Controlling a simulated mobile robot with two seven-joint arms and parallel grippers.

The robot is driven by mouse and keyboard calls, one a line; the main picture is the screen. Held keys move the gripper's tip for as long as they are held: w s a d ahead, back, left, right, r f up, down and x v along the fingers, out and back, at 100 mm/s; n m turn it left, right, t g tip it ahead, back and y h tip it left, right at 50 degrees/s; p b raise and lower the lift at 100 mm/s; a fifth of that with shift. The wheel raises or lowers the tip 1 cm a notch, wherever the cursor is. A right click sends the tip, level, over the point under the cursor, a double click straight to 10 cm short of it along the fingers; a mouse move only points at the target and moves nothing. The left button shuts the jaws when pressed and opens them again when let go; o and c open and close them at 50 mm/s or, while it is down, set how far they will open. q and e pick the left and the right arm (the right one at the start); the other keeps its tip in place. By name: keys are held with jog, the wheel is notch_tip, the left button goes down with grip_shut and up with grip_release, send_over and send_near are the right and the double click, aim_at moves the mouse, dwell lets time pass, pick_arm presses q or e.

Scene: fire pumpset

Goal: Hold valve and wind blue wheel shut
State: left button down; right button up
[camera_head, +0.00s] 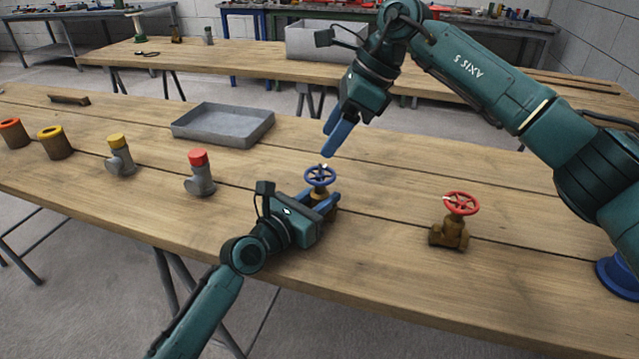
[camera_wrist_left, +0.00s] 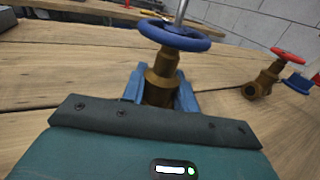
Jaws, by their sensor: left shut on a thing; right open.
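The brass valve with the blue wheel (camera_head: 320,177) stands upright on the wooden bench. My left gripper (camera_head: 325,205) is low beside it, its blue fingers shut on the valve's brass body. In the left wrist view, the fingers sit on either side of the brass body (camera_wrist_left: 160,82), below the blue wheel (camera_wrist_left: 174,34). My right gripper (camera_head: 338,140) is open, pointing down above and slightly right of the blue wheel, apart from it in the head view. In the left wrist view a thin grey rod-like part rises above the wheel's hub.
A brass valve with a red wheel (camera_head: 460,204) stands to the right. A red-capped grey fitting (camera_head: 199,172), a yellow-capped one (camera_head: 119,155) and orange and yellow-topped pieces stand left. A grey tray (camera_head: 222,125) lies behind. Bare bench lies between the two valves.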

jog(key=o, duration=0.4)
jog(key=s+a+n+y, duration=0.1)
jog(key=y, duration=0.1)
jog(key=s+a+f+n+g+y, duration=0.1)
jog(key=y, duration=0.1)
jog(key=s+a+f+n+y, duration=0.1)
jog(key=s+a+y, duration=0.1)
jog(key=y, duration=0.1)
jog(key=shift+a, duration=0.1)
jog(key=shift+c, duration=0.2)
jog(key=m+t+y, duration=0.2)
jog(key=m+t, duration=0.8)
jog(key=t, duration=0.1)
send_near(321, 175)
jog(key=x, duration=0.3)
jog(key=shift+w+a, duration=0.15)
jog(key=shift+a, duration=0.05)
jog(key=shift+x, duration=3.6)
jog(key=shift+w+d, duration=0.1)
jog(key=shift+c, duration=0.4)
jog(key=shift+f+t, duration=0.1)
jog(key=shift+t, duration=0.2)
jog(key=c, duration=0.9)
